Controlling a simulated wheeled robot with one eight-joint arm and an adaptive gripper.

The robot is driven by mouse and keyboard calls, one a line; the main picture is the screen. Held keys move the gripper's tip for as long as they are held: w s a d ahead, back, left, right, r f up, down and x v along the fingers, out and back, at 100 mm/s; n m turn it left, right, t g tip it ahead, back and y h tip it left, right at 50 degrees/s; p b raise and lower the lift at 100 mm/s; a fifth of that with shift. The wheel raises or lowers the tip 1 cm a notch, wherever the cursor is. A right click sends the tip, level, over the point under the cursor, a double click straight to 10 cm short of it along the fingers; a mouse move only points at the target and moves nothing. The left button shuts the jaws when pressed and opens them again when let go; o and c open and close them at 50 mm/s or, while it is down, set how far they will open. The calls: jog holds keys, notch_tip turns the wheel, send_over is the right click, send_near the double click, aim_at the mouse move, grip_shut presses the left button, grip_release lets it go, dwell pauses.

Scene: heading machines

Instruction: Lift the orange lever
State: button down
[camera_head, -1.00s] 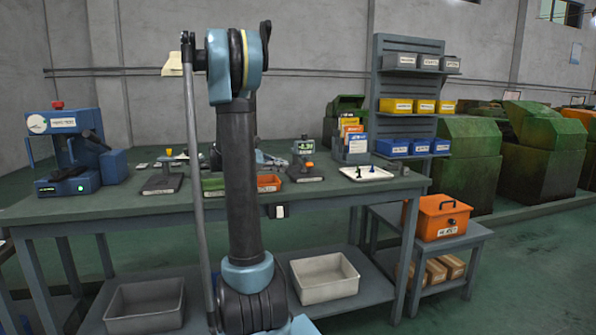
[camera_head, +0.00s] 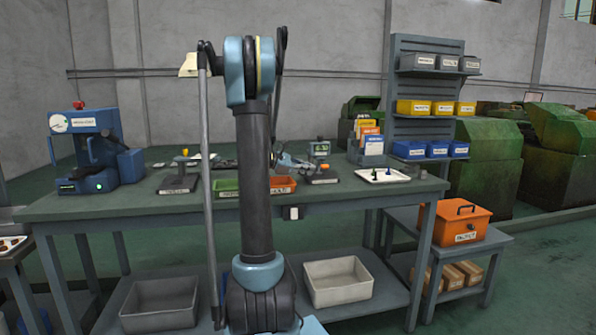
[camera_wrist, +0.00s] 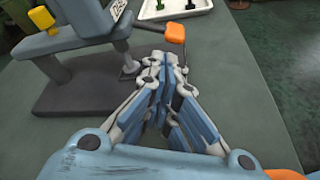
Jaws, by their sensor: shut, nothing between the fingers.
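The orange lever (camera_wrist: 175,33) shows in the wrist view as an orange tip on a thin dark rod, beside a dark gauge stand (camera_wrist: 85,95). In the head view the stand (camera_head: 322,178) is on the workbench, with its lever (camera_head: 323,166) small below a lit display. My gripper (camera_wrist: 168,68) is shut and empty, with its fingertips just short of the orange tip in the wrist picture; I cannot tell whether they touch the rod. In the head view my gripper (camera_head: 288,160) is small, left of the stand and partly hidden behind my arm.
A yellow knob (camera_wrist: 41,17) is on the stand's left. A white tray (camera_wrist: 185,8) with small dark and green pieces lies beyond. Green (camera_head: 226,188) and orange (camera_head: 283,185) bins stand at the bench front. Bare bench (camera_wrist: 245,70) lies right of the lever.

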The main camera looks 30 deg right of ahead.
aim_at(316, 178)
jog(key=shift+x, duration=1.85)
jog(key=shift+s+d, duration=0.1)
